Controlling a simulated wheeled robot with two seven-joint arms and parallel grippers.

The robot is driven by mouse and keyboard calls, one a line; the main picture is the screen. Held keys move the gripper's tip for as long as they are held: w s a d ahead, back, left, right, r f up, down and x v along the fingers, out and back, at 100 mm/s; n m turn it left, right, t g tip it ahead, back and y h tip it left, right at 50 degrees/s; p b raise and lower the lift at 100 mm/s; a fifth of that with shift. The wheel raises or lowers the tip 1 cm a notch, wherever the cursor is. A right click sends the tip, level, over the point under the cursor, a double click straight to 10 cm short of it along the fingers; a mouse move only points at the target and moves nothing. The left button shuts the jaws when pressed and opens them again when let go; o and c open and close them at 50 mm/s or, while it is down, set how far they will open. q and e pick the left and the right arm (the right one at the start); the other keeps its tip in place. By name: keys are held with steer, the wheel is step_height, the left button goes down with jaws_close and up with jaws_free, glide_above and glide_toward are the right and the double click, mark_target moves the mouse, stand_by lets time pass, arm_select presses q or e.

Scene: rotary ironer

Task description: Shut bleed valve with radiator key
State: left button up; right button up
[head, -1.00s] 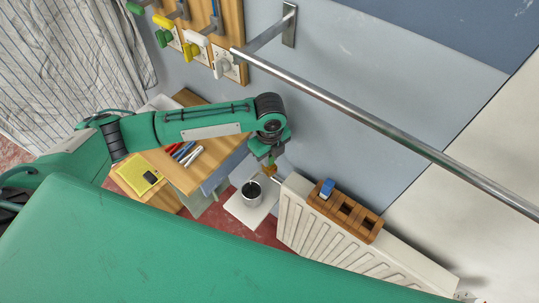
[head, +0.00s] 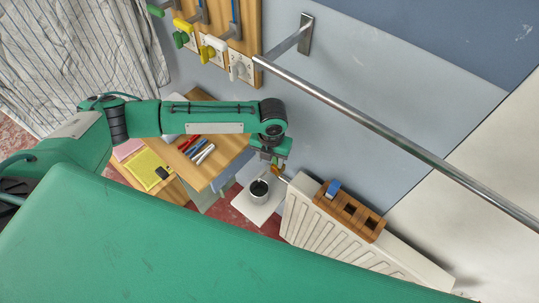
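The white ribbed radiator (head: 345,237) stands against the wall at lower right. My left gripper (head: 276,162) points down at the radiator's upper left end. A small orange-brown piece (head: 280,168) shows at its fingertips; I cannot tell whether it is the key or part of the valve. A short pale stub (head: 287,179) joins it to the radiator's corner. The fingers are too small and covered to show whether they are shut. My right gripper is not in view.
A wooden holder (head: 366,221) with a blue item (head: 333,189) sits on the radiator. A cup (head: 259,192) stands on a white plate below the gripper. A desk (head: 206,175) holds pens. A metal rail (head: 400,138) crosses above the radiator.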

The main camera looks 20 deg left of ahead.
arm_select(q)
steer(key=o, duration=0.4)
steer(key=shift+w+d+r, duration=0.2)
steer(key=shift+w+d, duration=0.05)
steer(key=shift+d, duration=0.35)
steer(key=shift+c, duration=0.2)
steer(key=shift+d+r, duration=0.1)
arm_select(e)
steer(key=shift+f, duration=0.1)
arm_select(q)
steer(key=shift+w, duration=0.1)
steer(key=shift+r, duration=0.15)
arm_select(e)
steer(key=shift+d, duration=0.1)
arm_select(q)
steer(key=shift+w+r, duration=0.1)
steer(key=shift+r, duration=0.25)
step_height(320, 180, up, 13)
steer(key=a+b, duration=0.1)
steer(key=shift+s+f+b, duration=0.15)
steer(key=shift+s+b, duration=0.1)
steer(key=shift+b, duration=0.15)
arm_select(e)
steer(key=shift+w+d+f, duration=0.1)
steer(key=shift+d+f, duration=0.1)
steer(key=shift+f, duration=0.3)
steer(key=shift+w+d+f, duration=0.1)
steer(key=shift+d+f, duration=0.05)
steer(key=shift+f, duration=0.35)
